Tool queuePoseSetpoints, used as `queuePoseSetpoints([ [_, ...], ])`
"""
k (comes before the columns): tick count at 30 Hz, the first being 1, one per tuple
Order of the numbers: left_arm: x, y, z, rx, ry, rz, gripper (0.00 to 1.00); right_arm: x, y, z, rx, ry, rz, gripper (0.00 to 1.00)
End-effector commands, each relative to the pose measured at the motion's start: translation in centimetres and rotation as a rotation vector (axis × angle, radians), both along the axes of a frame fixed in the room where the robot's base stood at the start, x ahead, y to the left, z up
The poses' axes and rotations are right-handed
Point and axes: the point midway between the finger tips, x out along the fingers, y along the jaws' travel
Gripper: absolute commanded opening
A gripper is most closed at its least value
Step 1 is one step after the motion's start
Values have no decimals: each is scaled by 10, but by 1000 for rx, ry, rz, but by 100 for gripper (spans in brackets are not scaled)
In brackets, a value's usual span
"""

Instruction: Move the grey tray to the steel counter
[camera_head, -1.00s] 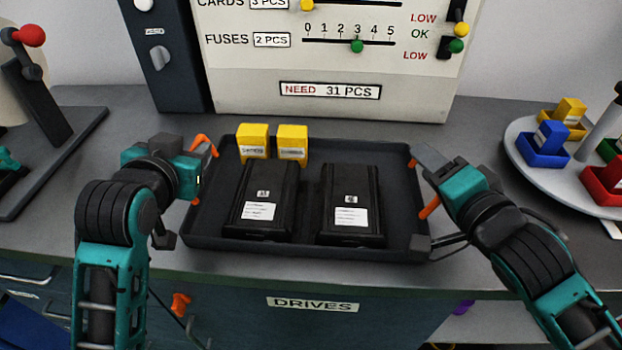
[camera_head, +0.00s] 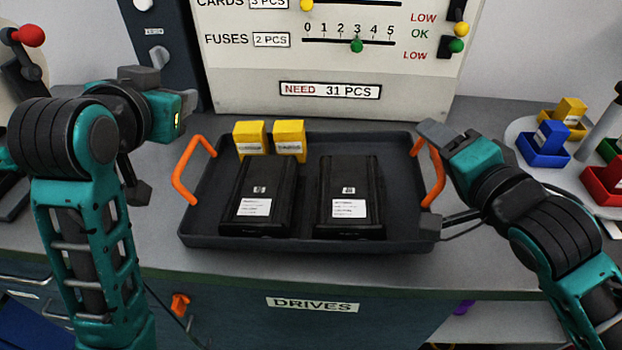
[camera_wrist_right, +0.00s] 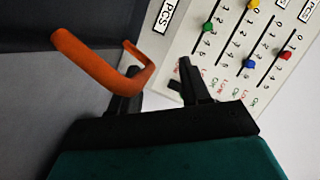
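The dark grey tray (camera_head: 308,244) lies on a grey worktop with an orange handle at each end. It holds two black drives (camera_head: 258,197) (camera_head: 348,199) with white labels and two yellow boxes (camera_head: 251,138) (camera_head: 289,139) at its back edge. My left gripper (camera_head: 186,106) is up and left of the tray, apart from the left handle (camera_head: 184,170); its fingers are not clear. My right gripper (camera_head: 428,140) is at the right handle (camera_head: 434,172). In the right wrist view its fingers (camera_wrist_right: 160,92) are spread, with the orange handle (camera_wrist_right: 100,68) by the left one. I cannot identify the steel counter.
A panel with sliders (camera_head: 330,75) stands behind the tray. A round white tray (camera_head: 520,150) with coloured bins is at the right. A stand with a red knob (camera_head: 30,36) is at the far left. Below the worktop (camera_head: 215,268) is a front labelled DRIVES (camera_head: 312,304).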

Motion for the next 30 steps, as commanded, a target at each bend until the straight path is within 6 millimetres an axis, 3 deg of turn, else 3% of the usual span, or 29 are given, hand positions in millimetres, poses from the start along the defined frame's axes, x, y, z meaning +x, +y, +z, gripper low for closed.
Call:
queuePoseSetpoints([
  [1,0,0,0,0,0,0,42,0,0,17,4,-17,2,43],
  [3,0,0,0,0,0,0,42,0,0,30,4,-18,1,43],
  [9,0,0,0,0,0,0,42,0,0,55,3,-14,1,43],
  [30,0,0,0,0,0,0,42,0,0,58,1,-5,1,43],
])
